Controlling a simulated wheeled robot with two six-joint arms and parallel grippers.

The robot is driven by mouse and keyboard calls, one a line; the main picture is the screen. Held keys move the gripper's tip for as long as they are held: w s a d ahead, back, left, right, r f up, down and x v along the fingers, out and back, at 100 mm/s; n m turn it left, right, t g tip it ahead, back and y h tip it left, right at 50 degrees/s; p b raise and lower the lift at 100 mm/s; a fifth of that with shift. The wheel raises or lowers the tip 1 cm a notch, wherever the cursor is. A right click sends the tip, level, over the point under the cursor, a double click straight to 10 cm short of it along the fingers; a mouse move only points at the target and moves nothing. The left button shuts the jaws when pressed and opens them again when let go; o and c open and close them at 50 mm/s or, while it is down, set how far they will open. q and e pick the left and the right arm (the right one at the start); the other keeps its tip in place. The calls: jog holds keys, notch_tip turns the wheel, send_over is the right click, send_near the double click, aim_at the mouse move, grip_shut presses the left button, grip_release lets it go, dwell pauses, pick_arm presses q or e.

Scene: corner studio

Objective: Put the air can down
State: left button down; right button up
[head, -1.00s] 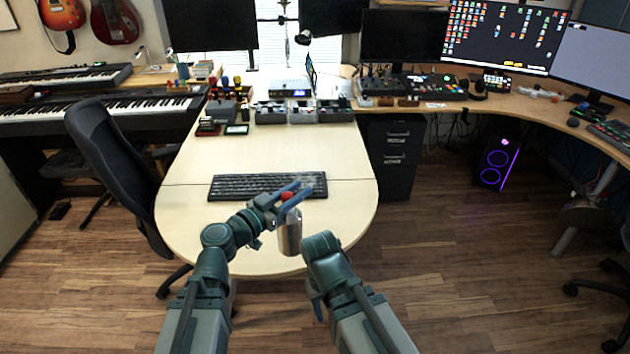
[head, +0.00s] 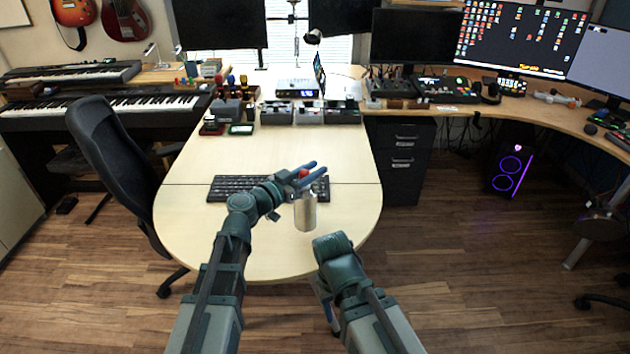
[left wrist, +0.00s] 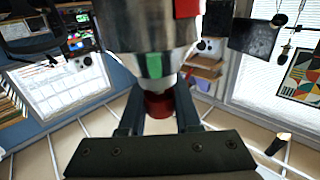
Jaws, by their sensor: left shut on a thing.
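The air can (head: 305,212) is a silver, upright cylinder with a red top. My left gripper (head: 307,175) is shut on it near the red top, over the front part of the light wooden table (head: 190,215). I cannot tell whether its base touches the tabletop. In the left wrist view the can's shiny body (left wrist: 150,38) fills the upper middle, and its red part (left wrist: 158,104) sits between the two fingers. My right gripper (head: 326,302) hangs low in front of the table's edge, mostly hidden by its own arm; its fingers are unclear.
A dark keyboard (head: 232,188) lies just behind the can, partly covered by my left gripper. The tabletop right of the can is clear up to its rounded edge. An office chair (head: 110,160) stands at the left. Small devices (head: 308,112) line the back.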

pick_arm(q)
jog(key=shift+f+b, duration=1.6)
jog(key=shift+f, duration=0.1)
jog(key=shift+f, duration=0.25)
jog(key=c, duration=0.6)
grip_release()
jog(key=shift+r, duration=0.1)
jog(key=shift+r, duration=0.1)
jog(key=shift+s+a+r, duration=0.1)
jog(key=shift+s+a, duration=0.05)
jog(key=v, duration=1.1)
jog(key=shift+s+a, duration=0.2)
